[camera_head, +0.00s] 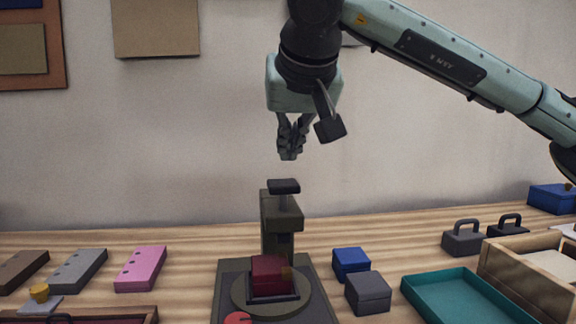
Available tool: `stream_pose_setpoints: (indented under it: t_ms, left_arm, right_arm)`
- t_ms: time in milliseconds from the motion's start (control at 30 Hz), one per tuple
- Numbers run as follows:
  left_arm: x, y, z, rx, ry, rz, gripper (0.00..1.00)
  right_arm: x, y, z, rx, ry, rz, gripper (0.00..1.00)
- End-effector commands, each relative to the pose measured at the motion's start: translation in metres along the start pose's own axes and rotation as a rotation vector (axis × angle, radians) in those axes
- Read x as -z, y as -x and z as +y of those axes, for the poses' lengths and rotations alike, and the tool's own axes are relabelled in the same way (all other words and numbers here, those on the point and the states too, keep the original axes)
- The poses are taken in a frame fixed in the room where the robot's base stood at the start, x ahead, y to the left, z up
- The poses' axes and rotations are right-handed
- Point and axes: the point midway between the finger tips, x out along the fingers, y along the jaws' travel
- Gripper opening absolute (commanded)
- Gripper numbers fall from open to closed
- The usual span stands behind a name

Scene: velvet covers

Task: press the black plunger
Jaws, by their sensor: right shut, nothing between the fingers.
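A press stands on the table in the middle of the view, with an olive column (270,238) and a dark base plate (230,283). The black plunger (284,186) sits at the top of the column on a short stem. A dark red box (269,272) rests on the round plate of the press, below the plunger. My right gripper (289,155) points down and is shut and empty. It hangs just above the plunger, with a visible gap between them. My left gripper is not in view.
A blue box (351,263) and a grey box (367,293) stand right of the press. A teal tray (463,299) and a wooden crate (529,272) lie farther right. Pink (141,268) and grey (79,270) blocks lie left. The space above the table left of the press is clear.

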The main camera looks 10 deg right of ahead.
Motion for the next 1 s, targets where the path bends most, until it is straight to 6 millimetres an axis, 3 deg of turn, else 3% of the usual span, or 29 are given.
stream_pose_setpoints:
  t_ms: [200,333,1000]
  left_arm:
    - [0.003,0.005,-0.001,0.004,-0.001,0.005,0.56]
    - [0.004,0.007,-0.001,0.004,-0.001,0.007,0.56]
    - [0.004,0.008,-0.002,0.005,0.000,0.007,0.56]
  right_arm:
    - [0.001,0.037,0.000,0.001,0.000,0.003,0.00]
    - [0.001,0.047,0.000,0.000,0.000,0.002,0.00]
    - [0.001,0.050,0.000,0.000,-0.001,0.002,0.00]
